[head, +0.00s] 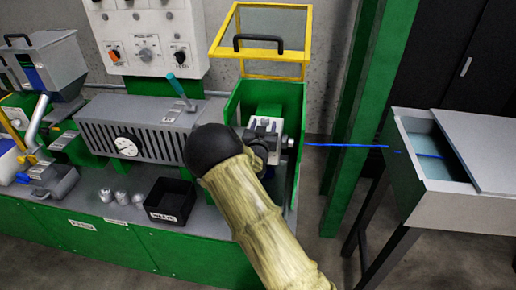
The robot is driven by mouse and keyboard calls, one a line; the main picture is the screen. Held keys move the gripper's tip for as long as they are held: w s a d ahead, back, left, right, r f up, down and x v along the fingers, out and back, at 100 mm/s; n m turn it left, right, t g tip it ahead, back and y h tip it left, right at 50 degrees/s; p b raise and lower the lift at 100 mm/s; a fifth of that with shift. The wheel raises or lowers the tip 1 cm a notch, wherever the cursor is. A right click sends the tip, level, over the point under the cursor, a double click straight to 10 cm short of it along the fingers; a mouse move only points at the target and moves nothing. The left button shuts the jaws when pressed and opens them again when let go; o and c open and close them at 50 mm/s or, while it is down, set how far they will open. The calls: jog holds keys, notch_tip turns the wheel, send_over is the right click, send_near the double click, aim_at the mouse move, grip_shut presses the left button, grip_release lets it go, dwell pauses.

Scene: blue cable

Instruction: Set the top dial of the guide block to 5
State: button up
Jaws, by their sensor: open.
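The guide block (264,127) is a pale grey block inside the green housing, below the raised yellow-framed guard. Its top dial is too small and too covered to read. My beige-sleeved arm with a round black joint crosses in front of the housing. A dark part that looks like my gripper (259,150) shows at the front of the block, partly behind my arm. Its fingertips are not clear, and I cannot tell whether it touches the block. I see nothing held in it. The blue cable (340,145) runs from the right side of the housing.
The yellow guard (262,73) stands open above the housing. A grey slotted box with a white gauge (128,145) stands left. A black bin (170,200) and several metal cylinders sit in front. A green post (362,100) and an open-topped grey trough (459,190) stand right.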

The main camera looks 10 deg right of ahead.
jog(key=b+v, duration=0.1)
jog(key=v, duration=1.4)
jog(key=shift+s+b, duration=0.15)
jog(key=shift+b, duration=0.25)
jog(key=s+d+f+g+y, duration=0.3)
jog(key=s+d+f+g, duration=0.15)
jog(key=g, duration=0.25)
jog(key=s+d+r+n+g+y, duration=0.15)
jog(key=s+g, duration=0.25)
jog(key=s, duration=0.6)
jog(key=s+d+n+g+y, duration=0.15)
jog(key=s+g, duration=0.25)
jog(key=s, duration=0.6)
jog(key=w+p+v, duration=0.2)
jog(key=p+v, duration=1)
jog(key=shift+w+a+r+n+h, duration=0.25)
jog(key=shift+w+a+n+h, duration=0.15)
jog(key=shift+a, duration=0.2)
